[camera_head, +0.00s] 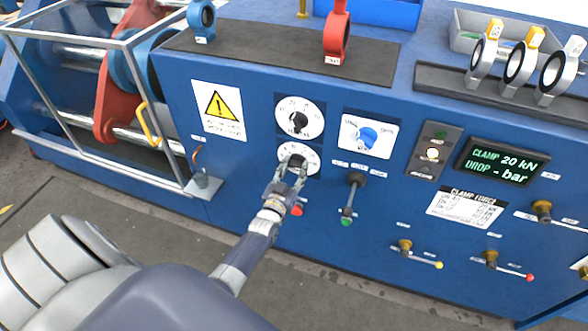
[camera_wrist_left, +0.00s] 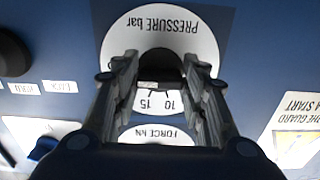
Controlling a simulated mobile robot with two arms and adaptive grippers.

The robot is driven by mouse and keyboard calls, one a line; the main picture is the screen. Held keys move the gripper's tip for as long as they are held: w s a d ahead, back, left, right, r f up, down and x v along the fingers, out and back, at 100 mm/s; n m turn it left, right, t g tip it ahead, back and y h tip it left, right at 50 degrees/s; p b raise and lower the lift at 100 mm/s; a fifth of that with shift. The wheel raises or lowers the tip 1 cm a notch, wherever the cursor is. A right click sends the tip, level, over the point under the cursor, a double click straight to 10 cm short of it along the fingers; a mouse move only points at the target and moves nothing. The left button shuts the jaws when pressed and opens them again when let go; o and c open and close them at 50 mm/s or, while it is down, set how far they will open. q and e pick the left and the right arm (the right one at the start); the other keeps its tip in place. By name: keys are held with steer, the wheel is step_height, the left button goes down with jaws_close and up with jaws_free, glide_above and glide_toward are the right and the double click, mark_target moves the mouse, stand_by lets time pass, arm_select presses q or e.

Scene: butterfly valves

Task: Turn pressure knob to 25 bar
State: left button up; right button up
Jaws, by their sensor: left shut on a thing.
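The pressure dial (camera_head: 312,163) is the lower of two white dials on the blue panel. In the left wrist view the dial (camera_wrist_left: 150,25) is upside down, with "PRESSURE bar" and the numbers 10 and 15 showing. My left gripper (camera_head: 293,170) reaches up to it from below and is shut on the black pressure knob (camera_wrist_left: 158,68), one finger on each side. The fingers hide much of the knob and several numbers, so I cannot tell its setting. My right gripper is not in view.
The force dial (camera_head: 299,118) is just above. A lever with a green tip (camera_head: 347,213) hangs to the right, and a red button (camera_head: 296,210) is close to my wrist. The display (camera_head: 502,162) reads "CLAMP 20 kN, DROP - bar". A cage (camera_head: 90,95) stands left.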

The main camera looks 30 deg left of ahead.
arm_select(q)
steer(key=shift+f, duration=0.15)
steer(key=o, duration=1.1)
steer(key=shift+c, duration=0.2)
steer(key=shift+s, duration=0.15)
steer(key=v, duration=1.1)
steer(key=shift+s, duration=0.35)
